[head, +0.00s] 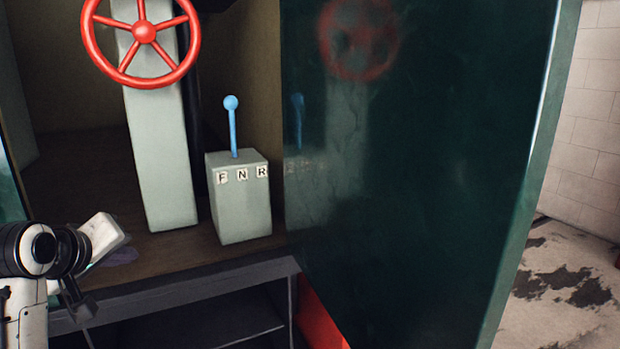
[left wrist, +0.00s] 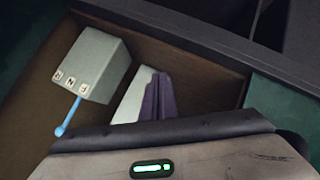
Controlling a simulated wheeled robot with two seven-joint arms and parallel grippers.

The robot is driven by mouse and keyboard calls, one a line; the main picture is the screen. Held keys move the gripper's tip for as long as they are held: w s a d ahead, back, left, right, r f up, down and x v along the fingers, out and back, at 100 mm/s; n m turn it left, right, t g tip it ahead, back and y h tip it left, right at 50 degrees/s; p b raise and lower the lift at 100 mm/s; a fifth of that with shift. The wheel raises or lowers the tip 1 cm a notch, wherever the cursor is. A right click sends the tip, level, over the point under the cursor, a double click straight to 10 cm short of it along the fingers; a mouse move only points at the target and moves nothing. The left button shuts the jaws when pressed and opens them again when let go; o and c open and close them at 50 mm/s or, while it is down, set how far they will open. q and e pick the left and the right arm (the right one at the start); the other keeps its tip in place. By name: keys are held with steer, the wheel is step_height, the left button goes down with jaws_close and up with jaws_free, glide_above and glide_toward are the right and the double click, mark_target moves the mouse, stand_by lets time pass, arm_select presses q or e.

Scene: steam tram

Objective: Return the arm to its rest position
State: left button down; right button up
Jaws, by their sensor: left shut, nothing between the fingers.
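My left arm comes in at the lower left of the head view. Its left gripper (head: 119,256) shows only in part, low in front of the cab floor; in the left wrist view its dark purple fingers (left wrist: 158,97) are together with nothing between them. A blue lever (head: 232,125) with a ball knob stands upright on a pale box (head: 240,205) marked F, N, R, to the right of the gripper and apart from it. The lever (left wrist: 68,118) and box (left wrist: 105,62) also show in the left wrist view. My right gripper is out of view.
A red handwheel (head: 143,31) sits on a pale column (head: 160,150) left of the lever box. A glossy dark green panel (head: 420,180) fills the right side. A dark ledge edge (head: 180,285) runs below the cab floor. Stained ground (head: 560,290) and a tiled wall (head: 595,130) lie beyond.

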arm_select(q)
steer(key=s+d+f+m+g, duration=0.2)
steer(key=s+d+f+m, duration=0.1)
steer(key=s+f, duration=0.55)
steer(key=s+d+f+m+g, duration=0.25)
steer(key=s+f, duration=0.35)
steer(key=f, duration=0.6)
steer(key=s+d+f+m+g+h, duration=0.1)
steer(key=s+d+f+m, duration=0.25)
steer(key=s, duration=0.65)
steer(key=s+d+f+m+g, duration=0.25)
steer(key=s+f, duration=0.25)
steer(key=s, duration=0.6)
steer(key=w+d+f+t+h, duration=0.1)
steer(key=w+d+f+t, duration=0.1)
steer(key=f, duration=0.4)
steer(key=w+d+f+t+h, duration=0.1)
steer(key=w+d+f+t, duration=0.1)
steer(key=f, duration=0.4)
steer(key=shift+w+d+f+t, duration=0.15)
steer(key=shift+d+f+t, duration=0.05)
steer(key=shift+d+t, duration=0.6)
steer(key=shift+a+n, duration=0.15)
steer(key=shift+n, duration=0.1)
